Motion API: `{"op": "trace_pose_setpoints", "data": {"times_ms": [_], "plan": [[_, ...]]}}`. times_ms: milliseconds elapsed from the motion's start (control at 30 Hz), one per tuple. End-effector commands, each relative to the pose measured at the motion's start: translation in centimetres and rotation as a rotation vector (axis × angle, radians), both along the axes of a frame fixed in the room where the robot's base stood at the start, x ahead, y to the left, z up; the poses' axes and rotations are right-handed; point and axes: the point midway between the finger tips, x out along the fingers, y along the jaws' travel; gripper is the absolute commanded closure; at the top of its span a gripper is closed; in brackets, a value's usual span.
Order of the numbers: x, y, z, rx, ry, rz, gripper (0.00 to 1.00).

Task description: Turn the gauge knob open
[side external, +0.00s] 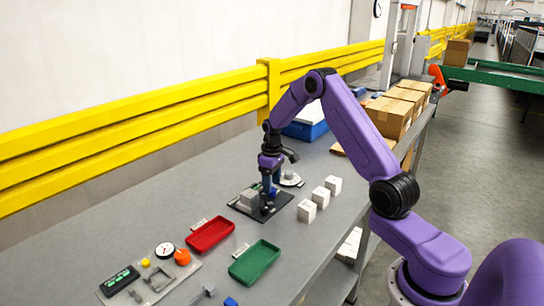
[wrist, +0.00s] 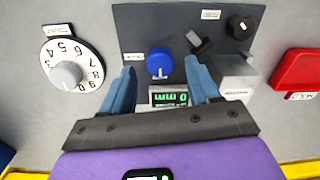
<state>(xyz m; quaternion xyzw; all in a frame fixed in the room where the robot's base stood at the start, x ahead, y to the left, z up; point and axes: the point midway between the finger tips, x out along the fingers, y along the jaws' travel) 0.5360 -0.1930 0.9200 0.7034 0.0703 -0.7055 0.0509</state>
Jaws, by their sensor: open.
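A dark panel (wrist: 135,28) carries a round blue knob (wrist: 160,64), a small dark lever (wrist: 199,42), a black knob (wrist: 242,26) and a green-lit display (wrist: 168,97) with "mm" on it. The small labels are unreadable, so I cannot tell which control is named the gauge knob. My gripper (wrist: 159,68) is open, its blue fingertips on either side of the blue knob in the wrist view. Whether they touch it is unclear. In the side view my gripper (side external: 270,187) points down over the panel (side external: 268,212), hiding part of it.
A white numbered dial (wrist: 88,48) with a grey centre lies left of the panel. A grey block (wrist: 237,80) stands on its right, with a red tray (wrist: 297,68) beyond. Several white boxes (side external: 307,212) and a green tray (side external: 255,262) occupy the grey bench (side external: 170,212).

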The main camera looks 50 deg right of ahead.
Motion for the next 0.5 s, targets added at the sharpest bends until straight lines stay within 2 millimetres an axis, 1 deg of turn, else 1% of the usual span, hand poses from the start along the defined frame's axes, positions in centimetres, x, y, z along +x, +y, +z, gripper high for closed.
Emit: {"op": "trace_pose_setpoints", "data": {"times_ms": [33, 500], "plan": [[0.1, 0.0, 1.0, -0.002, -0.005, 0.0, 0.39], [0.1, -0.3, 10.9, -0.001, -0.004, 0.001, 0.39]]}}
